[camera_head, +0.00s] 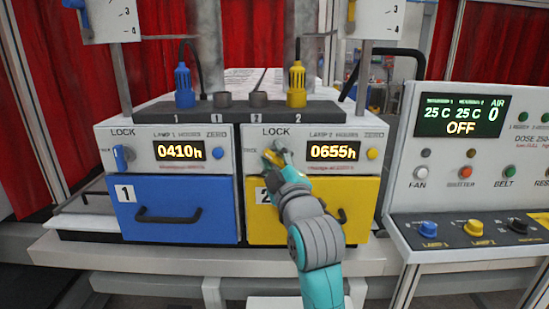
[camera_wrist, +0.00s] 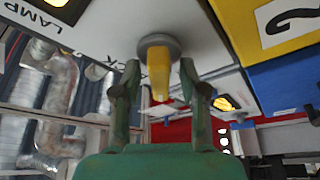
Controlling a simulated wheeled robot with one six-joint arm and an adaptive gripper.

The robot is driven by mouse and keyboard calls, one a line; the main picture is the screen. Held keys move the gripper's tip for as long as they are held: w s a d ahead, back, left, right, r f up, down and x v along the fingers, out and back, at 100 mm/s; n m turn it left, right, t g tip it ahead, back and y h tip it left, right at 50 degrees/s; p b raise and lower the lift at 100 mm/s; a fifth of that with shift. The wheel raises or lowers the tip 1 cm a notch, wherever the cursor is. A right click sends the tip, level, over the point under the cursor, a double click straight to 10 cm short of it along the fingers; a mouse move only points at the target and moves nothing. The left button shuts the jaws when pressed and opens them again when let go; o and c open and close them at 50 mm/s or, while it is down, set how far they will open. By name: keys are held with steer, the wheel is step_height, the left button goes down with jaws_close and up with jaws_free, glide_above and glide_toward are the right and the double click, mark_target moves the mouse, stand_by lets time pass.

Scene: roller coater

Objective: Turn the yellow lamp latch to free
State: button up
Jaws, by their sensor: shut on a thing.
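The yellow lamp latch (camera_wrist: 158,78) is a yellow bar on a round grey base, on the white panel (camera_head: 348,136) under the word LOCK above the yellow drawer (camera_head: 353,200). My gripper (camera_wrist: 159,70) has one green finger on each side of the bar and is shut on it. In the head view my gripper (camera_head: 277,153) is at the latch and largely hides it, so which mark it points to cannot be told. The wrist view looks inverted, with the drawer at its upper right.
A blue latch (camera_head: 122,157) sits on the left panel above a blue drawer (camera_head: 180,190). A display reading 0655h (camera_head: 334,151) and a yellow button (camera_head: 372,154) lie right of my gripper. A control console (camera_head: 455,150) stands at the right.

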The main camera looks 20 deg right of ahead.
steer(key=n, duration=0.2)
steer(key=n+g+y, duration=0.1)
steer(key=n, duration=0.2)
steer(key=shift+f+g, duration=0.1)
steer(key=shift+g, duration=0.2)
steer(key=shift+a+f+n+g+y, duration=0.1)
steer(key=shift+n+g+y, duration=0.35)
steer(key=shift+n, duration=1.05)
steer(key=shift+h, duration=0.35)
steer(key=o, duration=0.8)
steer(key=shift+w, duration=0.1)
steer(key=shift+c, duration=0.2)
steer(key=s+d, duration=0.1)
steer(key=s, duration=1.1)
steer(key=shift+f+g, duration=0.1)
steer(key=shift+g, duration=0.15)
